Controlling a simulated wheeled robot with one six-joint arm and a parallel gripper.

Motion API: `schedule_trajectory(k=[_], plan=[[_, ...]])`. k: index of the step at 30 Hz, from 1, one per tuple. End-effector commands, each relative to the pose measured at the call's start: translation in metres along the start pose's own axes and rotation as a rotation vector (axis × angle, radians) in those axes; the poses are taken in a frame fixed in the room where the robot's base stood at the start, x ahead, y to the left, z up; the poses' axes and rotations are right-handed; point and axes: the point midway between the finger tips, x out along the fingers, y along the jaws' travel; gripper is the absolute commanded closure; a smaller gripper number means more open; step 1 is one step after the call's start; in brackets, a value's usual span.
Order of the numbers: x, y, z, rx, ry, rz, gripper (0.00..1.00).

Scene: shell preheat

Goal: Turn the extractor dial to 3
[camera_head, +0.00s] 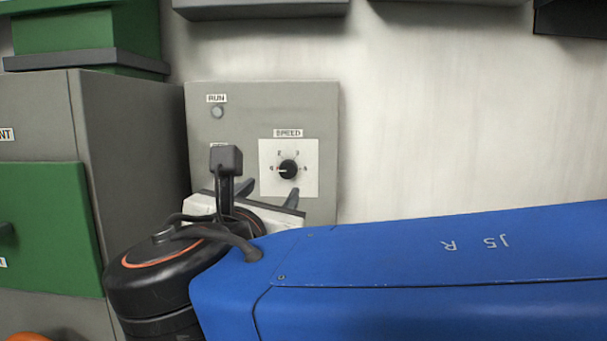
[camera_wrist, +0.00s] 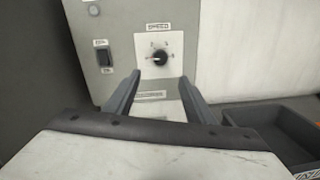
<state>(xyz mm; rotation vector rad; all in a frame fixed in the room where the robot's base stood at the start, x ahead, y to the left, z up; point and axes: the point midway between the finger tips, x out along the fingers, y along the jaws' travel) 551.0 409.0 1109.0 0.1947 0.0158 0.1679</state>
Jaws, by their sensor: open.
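The extractor dial (camera_head: 288,169) is a black round knob on a white plate labelled SPEED, on a grey panel (camera_head: 318,105). Its pale pointer mark faces left. Numbers ring it, too small to read surely. The dial also shows in the wrist view (camera_wrist: 159,58), ahead of the fingers. My gripper (camera_head: 270,194) is in front of the panel, just below the dial. In the wrist view my gripper (camera_wrist: 157,88) has its two fingers spread, with nothing between them. The dial appears beyond the fingertips; I cannot tell the exact gap.
A RUN lamp (camera_head: 217,112) is at the panel's upper left. A dark switch (camera_wrist: 104,56) sits left of the dial. A grey cabinet with a green drawer (camera_head: 45,225) stands to the left. A dark tray (camera_wrist: 275,122) lies at lower right. The wall right of the panel is bare.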

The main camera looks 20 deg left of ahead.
Motion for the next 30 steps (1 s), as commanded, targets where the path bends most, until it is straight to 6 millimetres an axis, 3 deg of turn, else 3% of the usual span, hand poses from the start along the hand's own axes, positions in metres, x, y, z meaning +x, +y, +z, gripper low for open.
schedule_trajectory(k=[21,30], plan=[[0.106,-0.001,-0.001,0.001,0.001,-0.004,0.51],[0.139,-0.001,0.000,0.000,0.000,-0.001,0.51]])
